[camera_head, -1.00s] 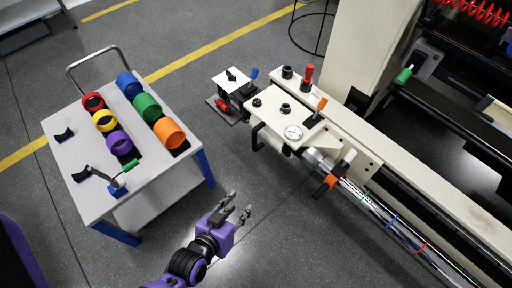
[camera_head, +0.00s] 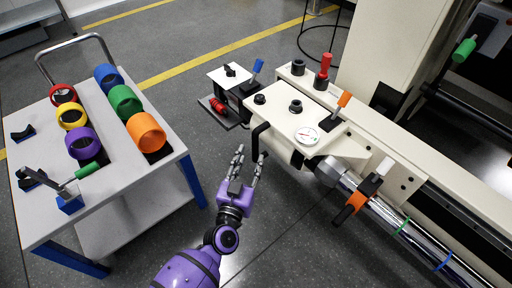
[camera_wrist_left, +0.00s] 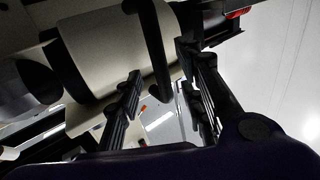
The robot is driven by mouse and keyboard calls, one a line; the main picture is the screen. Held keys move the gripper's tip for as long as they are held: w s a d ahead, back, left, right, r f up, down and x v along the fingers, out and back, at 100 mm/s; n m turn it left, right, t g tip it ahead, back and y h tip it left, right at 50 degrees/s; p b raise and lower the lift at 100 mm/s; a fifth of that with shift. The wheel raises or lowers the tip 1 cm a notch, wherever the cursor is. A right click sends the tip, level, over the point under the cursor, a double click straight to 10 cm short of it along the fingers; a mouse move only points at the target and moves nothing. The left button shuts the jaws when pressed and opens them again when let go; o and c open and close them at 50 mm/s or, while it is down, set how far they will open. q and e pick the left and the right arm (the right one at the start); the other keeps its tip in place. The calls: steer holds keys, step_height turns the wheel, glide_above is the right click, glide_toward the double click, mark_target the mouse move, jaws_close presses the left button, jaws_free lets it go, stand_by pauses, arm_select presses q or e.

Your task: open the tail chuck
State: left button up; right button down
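A white and black clamp lever with orange grip (camera_head: 355,203) sits at the end of the shiny shaft (camera_head: 420,240). A black bent handle (camera_head: 257,140) sticks out at the machine's near left side. My left gripper (camera_head: 250,157) is open and empty just below that handle. In the left wrist view the black handle (camera_wrist_left: 154,55) shows between the spread fingers (camera_wrist_left: 160,82); contact is unclear. My right gripper is out of view.
A grey cart (camera_head: 110,195) with coloured rings stands at the left, a green-handled lever (camera_head: 85,170) at its front. A small stand with a blue-tipped lever (camera_head: 257,66) is behind the gripper. Floor between cart and machine is clear.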

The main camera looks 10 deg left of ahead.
mark_target(254, 149)
arm_select(q)
steer(key=w+b, duration=0.1)
steer(key=w, duration=0.5)
steer(key=shift+w+d+b, duration=0.1)
steer(key=shift+d+b, duration=0.05)
steer(key=shift+b, duration=0.2)
steer(key=shift+c, duration=0.4)
jaws_close()
